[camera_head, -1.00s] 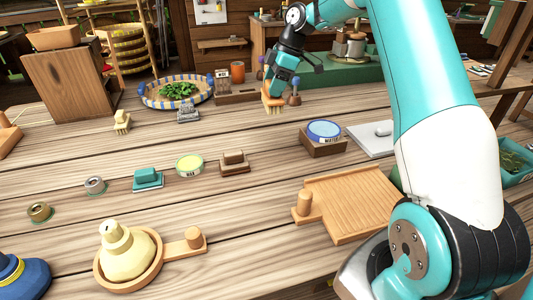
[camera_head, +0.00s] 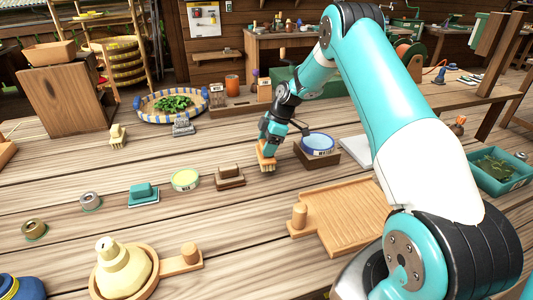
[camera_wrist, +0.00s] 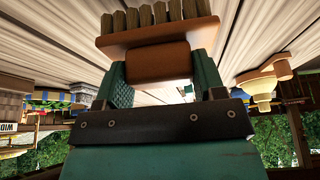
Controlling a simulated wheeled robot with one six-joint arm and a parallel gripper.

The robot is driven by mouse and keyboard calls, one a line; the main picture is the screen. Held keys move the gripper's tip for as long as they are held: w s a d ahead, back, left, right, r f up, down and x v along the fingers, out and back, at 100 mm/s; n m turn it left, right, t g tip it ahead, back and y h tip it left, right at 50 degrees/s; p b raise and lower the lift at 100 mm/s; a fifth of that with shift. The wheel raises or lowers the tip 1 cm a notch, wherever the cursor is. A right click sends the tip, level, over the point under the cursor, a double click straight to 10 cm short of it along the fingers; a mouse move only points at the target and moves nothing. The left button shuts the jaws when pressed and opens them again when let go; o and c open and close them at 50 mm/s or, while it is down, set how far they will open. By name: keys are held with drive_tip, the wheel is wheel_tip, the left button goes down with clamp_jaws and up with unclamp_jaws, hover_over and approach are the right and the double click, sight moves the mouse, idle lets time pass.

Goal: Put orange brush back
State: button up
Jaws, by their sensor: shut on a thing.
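My gripper (camera_head: 268,137) is shut on the orange brush (camera_head: 266,155). The brush hangs with bristles down, at or just above the table, left of the blue-rimmed water bowl; whether the bristles touch the wood I cannot tell.
The water bowl (camera_head: 318,144) on its wooden block is close right of the brush. A wax tin (camera_head: 185,180) lies to the left. A grooved wooden board (camera_head: 340,212) is in front. A striped basket (camera_head: 150,112) and a wooden rack (camera_head: 235,108) stand behind. Bare planks surround the brush.

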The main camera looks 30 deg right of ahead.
drive_tip(key=shift+f, duration=2.1)
drive_tip(key=shift+f, duration=0.1)
drive_tip(key=o, duration=1.5)
drive_tip(key=shift+c, duration=0.2)
drive_tip(key=shift+p, duration=0.3)
